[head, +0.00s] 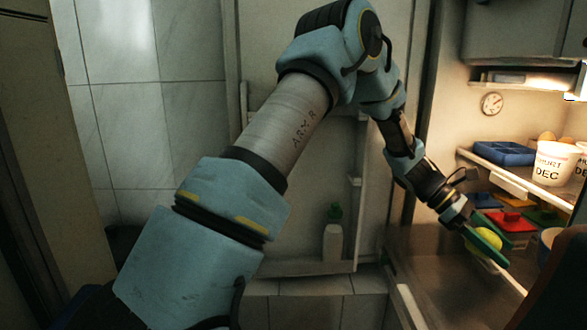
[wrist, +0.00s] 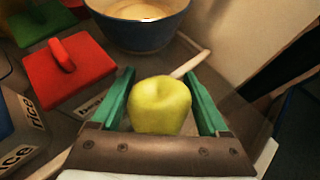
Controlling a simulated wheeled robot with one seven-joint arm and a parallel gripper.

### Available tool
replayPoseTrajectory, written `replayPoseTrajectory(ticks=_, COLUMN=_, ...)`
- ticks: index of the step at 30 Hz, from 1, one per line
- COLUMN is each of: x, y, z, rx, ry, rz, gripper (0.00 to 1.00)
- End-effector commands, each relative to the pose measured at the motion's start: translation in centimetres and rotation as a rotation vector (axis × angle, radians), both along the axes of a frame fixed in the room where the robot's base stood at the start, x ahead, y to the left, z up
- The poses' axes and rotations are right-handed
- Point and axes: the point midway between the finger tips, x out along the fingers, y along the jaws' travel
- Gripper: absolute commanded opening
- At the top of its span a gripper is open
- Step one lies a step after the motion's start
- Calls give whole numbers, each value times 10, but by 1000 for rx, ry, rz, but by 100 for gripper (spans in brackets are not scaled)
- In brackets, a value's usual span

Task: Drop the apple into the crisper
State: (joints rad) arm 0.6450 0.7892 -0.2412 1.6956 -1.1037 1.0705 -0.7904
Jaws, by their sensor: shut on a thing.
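The apple (wrist: 161,105) is yellow-green and round. My gripper (wrist: 162,92) is shut on it, with one green finger on each side. In the head view the apple (head: 486,241) is partly hidden by a green finger of my gripper (head: 490,248), inside the open fridge at the right. The apple is held below the level of the lit shelf. A low glassy area (head: 450,275) lies under my gripper in the fridge; I cannot tell surely whether it is the crisper.
A blue tray (head: 504,153) and a yogurt tub (head: 554,163) stand on the fridge shelf (head: 508,183). A bottle (head: 333,238) stands in the door.

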Motion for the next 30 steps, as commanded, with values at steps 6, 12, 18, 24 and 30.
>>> replayPoseTrajectory(ticks=6, x=0, y=0, z=1, rx=-1, ry=-1, rz=0, gripper=81)
replayPoseTrajectory(ticks=12, x=0, y=0, z=1, rx=-1, ry=-1, rz=0, gripper=100)
replayPoseTrajectory(ticks=18, x=0, y=0, z=1, rx=1, ry=-1, rz=0, gripper=100)
replayPoseTrajectory(ticks=24, x=0, y=0, z=14, rx=0, ry=0, rz=1, gripper=100)
replayPoseTrajectory(ticks=30, x=0, y=0, z=44, rx=0, ry=-1, rz=1, gripper=100)
